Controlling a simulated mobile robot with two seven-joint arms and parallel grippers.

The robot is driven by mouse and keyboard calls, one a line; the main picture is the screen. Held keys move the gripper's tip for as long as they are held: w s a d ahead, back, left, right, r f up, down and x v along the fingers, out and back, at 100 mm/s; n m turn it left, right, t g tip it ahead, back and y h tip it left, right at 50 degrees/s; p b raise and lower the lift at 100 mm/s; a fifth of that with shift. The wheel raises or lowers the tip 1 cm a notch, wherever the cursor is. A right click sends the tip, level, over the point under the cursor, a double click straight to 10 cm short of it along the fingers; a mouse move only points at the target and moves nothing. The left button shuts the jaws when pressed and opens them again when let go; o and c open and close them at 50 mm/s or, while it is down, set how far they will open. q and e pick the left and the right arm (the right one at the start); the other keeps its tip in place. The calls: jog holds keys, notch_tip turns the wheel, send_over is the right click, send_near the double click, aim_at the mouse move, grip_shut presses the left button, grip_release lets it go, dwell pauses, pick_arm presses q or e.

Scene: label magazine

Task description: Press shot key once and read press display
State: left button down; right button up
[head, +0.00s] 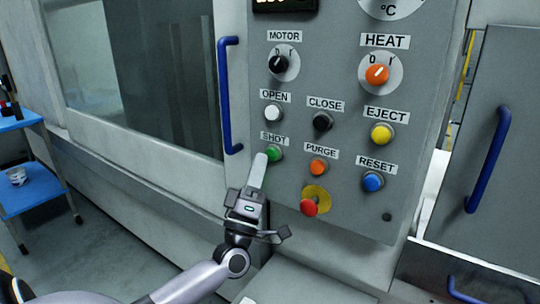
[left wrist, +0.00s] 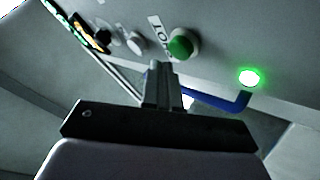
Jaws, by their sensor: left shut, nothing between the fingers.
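The green shot key (head: 276,153) sits on the grey control panel (head: 340,222) under a SHOT label. My left gripper (head: 261,160) is shut and empty, its fingertips just left of the key in the head view. In the left wrist view the green key (left wrist: 181,44) lies just beyond and to the right of the shut fingertips (left wrist: 159,66). I cannot tell whether they touch it. A dark display (head: 284,4) is cut off by the top edge of the head view, and its digits cannot be read. My right gripper is not in view.
Close to the shot key are the white open key (head: 272,113), orange purge key (head: 318,167) and red mushroom button (head: 310,206). A blue door handle (head: 229,95) stands left of the panel. A green light (left wrist: 249,77) glows in the left wrist view.

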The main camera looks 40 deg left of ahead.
pick_arm(q)
jog(key=shift+w, duration=0.1)
dwell(0.4)
jog(key=shift+w+a, duration=0.1)
jog(key=shift+w, duration=0.25)
jog(key=shift+w, duration=0.45)
dwell(0.6)
jog(key=shift+s, duration=0.9)
jog(key=shift+s, duration=0.1)
jog(key=s, duration=0.1)
jog(key=s+p, duration=0.1)
jog(key=s, duration=0.1)
jog(key=s+p, duration=0.1)
jog(key=shift+s+d, duration=0.35)
